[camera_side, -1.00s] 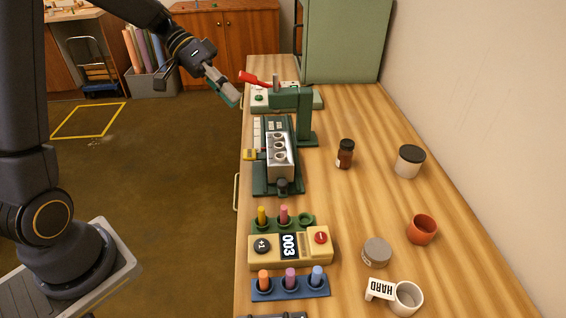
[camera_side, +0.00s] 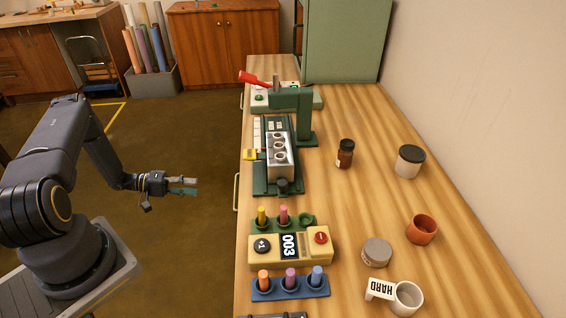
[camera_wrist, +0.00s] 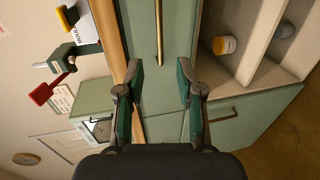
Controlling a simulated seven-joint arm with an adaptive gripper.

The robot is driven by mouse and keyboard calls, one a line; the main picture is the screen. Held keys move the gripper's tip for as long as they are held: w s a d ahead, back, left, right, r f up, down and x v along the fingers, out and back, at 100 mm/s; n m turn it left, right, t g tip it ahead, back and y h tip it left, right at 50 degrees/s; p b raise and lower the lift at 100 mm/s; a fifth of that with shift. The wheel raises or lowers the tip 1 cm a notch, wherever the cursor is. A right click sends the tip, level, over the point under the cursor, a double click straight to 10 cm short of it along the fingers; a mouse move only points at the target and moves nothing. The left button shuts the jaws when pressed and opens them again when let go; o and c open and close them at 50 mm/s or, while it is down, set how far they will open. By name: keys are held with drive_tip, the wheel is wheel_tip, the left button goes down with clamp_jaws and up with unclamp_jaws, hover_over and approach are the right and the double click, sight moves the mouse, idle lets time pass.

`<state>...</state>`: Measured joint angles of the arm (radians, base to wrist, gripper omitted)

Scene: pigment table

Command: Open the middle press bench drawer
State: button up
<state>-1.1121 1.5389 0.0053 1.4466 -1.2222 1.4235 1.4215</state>
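The bench's green drawer front (camera_wrist: 175,40) fills the upper middle of the wrist view, with a long brass bar handle (camera_wrist: 159,30) on it. The front looks closed. My gripper (camera_wrist: 159,72) is open and empty, its two dark green-padded fingers either side of the handle's line in that picture; they do not grip it. In the side view my gripper (camera_side: 185,187) is held in the air left of the bench, with a gap to a pale handle (camera_side: 236,192) at the bench's edge. The drawer fronts are hidden there, and I cannot tell which drawer is the middle one.
The wooden bench top (camera_side: 355,215) holds the green press (camera_side: 304,120), a beige counter box (camera_side: 262,256), pigment sticks, jars and cups. In the wrist view an open shelf (camera_wrist: 255,65) holds a jar (camera_wrist: 224,45), and another green front has a handle (camera_wrist: 222,117).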

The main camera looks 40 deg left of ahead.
sight(235, 190)
drive_tip(key=x, duration=1.4)
drive_tip(key=shift+w+d, duration=0.25)
clamp_jaws()
